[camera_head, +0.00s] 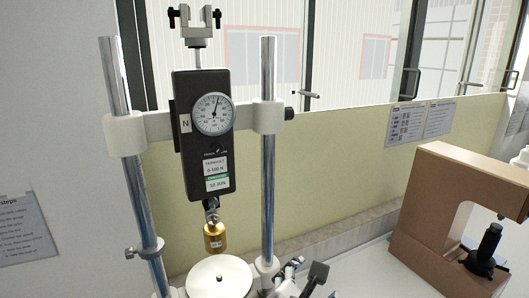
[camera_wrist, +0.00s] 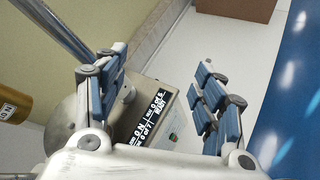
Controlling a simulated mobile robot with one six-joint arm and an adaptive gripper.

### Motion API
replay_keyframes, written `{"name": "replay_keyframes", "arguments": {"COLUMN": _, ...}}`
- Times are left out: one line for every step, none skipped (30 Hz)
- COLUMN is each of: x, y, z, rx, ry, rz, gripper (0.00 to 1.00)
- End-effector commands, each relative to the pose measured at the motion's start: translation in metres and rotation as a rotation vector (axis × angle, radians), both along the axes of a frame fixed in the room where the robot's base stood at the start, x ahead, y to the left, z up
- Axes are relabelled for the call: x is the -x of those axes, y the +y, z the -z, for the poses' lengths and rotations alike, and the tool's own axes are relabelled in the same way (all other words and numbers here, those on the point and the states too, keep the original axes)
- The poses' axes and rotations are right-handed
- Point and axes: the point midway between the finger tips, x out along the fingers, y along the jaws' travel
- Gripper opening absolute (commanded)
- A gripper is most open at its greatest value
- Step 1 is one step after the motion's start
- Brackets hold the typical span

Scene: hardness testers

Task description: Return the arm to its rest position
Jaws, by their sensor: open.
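My gripper (camera_wrist: 162,68) is open in the wrist view, with its blue-padded fingers spread wide and nothing between the pads. In the head view, grey and dark parts that look like my gripper (camera_head: 298,280) show at the bottom edge, right of the test stand's round white plate (camera_head: 219,279). Most of my arm is out of view.
The stand holds a black dial gauge (camera_head: 203,135) between chrome columns. A brass cylinder (camera_head: 215,237) hangs from it above the plate and partly shows in the wrist view (camera_wrist: 13,106). A brown tester frame (camera_head: 430,215) stands right. A yellow-green panel (camera_head: 350,160) stands behind.

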Motion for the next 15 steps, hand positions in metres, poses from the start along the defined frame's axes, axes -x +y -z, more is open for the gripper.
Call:
{"name": "replay_keyframes", "arguments": {"x": 0.011, "y": -0.028, "z": 0.021, "rx": -0.102, "ry": 0.001, "rz": 0.135, "gripper": 0.63}}
{"name": "replay_keyframes", "arguments": {"x": 0.019, "y": -0.042, "z": 0.031, "rx": -0.166, "ry": 0.004, "rz": 0.215, "gripper": 0.63}}
{"name": "replay_keyframes", "arguments": {"x": 0.03, "y": -0.058, "z": 0.043, "rx": -0.252, "ry": 0.004, "rz": 0.32, "gripper": 0.63}}
{"name": "replay_keyframes", "arguments": {"x": 0.039, "y": -0.069, "z": 0.052, "rx": -0.318, "ry": 0.004, "rz": 0.399, "gripper": 0.63}}
{"name": "replay_keyframes", "arguments": {"x": 0.049, "y": -0.078, "z": 0.061, "rx": -0.383, "ry": 0.002, "rz": 0.476, "gripper": 0.63}}
{"name": "replay_keyframes", "arguments": {"x": 0.061, "y": -0.088, "z": 0.073, "rx": -0.472, "ry": -0.003, "rz": 0.579, "gripper": 0.63}}
{"name": "replay_keyframes", "arguments": {"x": 0.071, "y": -0.094, "z": 0.082, "rx": -0.539, "ry": -0.007, "rz": 0.653, "gripper": 0.63}}
{"name": "replay_keyframes", "arguments": {"x": 0.081, "y": -0.098, "z": 0.092, "rx": -0.607, "ry": -0.012, "rz": 0.728, "gripper": 0.63}}
{"name": "replay_keyframes", "arguments": {"x": 0.093, "y": -0.102, "z": 0.103, "rx": -0.698, "ry": -0.02, "rz": 0.826, "gripper": 0.63}}
{"name": "replay_keyframes", "arguments": {"x": 0.102, "y": -0.104, "z": 0.112, "rx": -0.766, "ry": -0.028, "rz": 0.896, "gripper": 0.63}}
{"name": "replay_keyframes", "arguments": {"x": 0.11, "y": -0.105, "z": 0.12, "rx": -0.837, "ry": -0.037, "rz": 0.967, "gripper": 0.63}}
{"name": "replay_keyframes", "arguments": {"x": 0.12, "y": -0.104, "z": 0.131, "rx": -0.931, "ry": -0.049, "rz": 1.059, "gripper": 0.63}}
{"name": "replay_keyframes", "arguments": {"x": 0.127, "y": -0.102, "z": 0.138, "rx": -1.001, "ry": -0.057, "rz": 1.124, "gripper": 0.63}}
{"name": "replay_keyframes", "arguments": {"x": 0.133, "y": -0.1, "z": 0.145, "rx": -1.072, "ry": -0.068, "rz": 1.188, "gripper": 0.63}}
{"name": "replay_keyframes", "arguments": {"x": 0.14, "y": -0.096, "z": 0.152, "rx": -1.162, "ry": -0.081, "rz": 1.266, "gripper": 0.63}}
